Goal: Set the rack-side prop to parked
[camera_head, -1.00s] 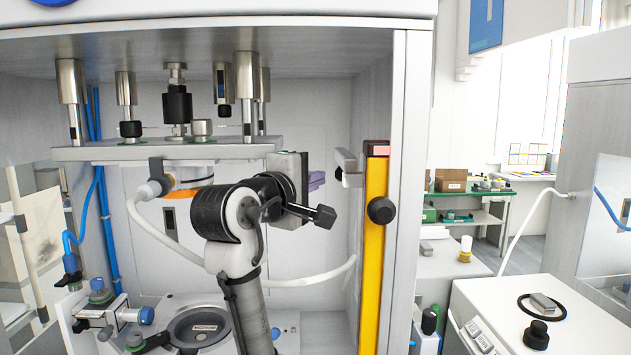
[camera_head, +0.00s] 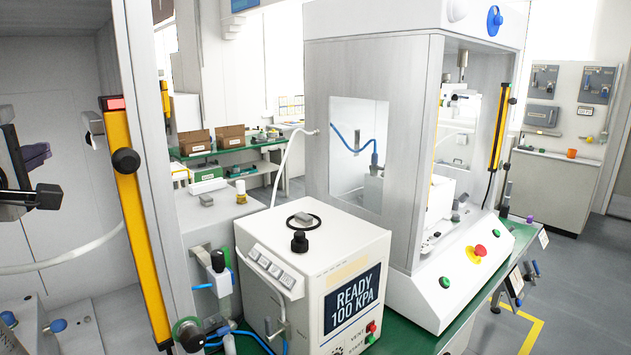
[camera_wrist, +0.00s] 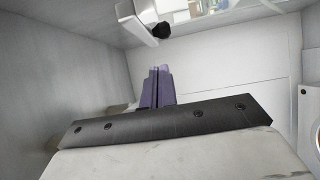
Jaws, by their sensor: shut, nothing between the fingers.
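A yellow upright prop (camera_head: 133,205) with a red top and a black round knob (camera_head: 126,161) stands at the front edge of the near press at left. A light bracket (camera_head: 92,128) sits just left of its top. Another yellow prop (camera_head: 501,125) with a black knob stands on the far press at right. I cannot tell which is the rack-side one. My gripper (camera_head: 37,155), with purple fingers, is inside the near press, left of its prop and apart from it. In the wrist view the fingers (camera_wrist: 157,87) are together and empty; a dark knob shows beyond them.
A white control box (camera_head: 313,270) reading "READY 100 KPA" stands between the presses. A red stop button (camera_head: 480,251) is on the far press's base. Blue tubing lies by the near press. Open grey floor (camera_head: 580,280) is at right; green shelving (camera_head: 225,155) stands behind.

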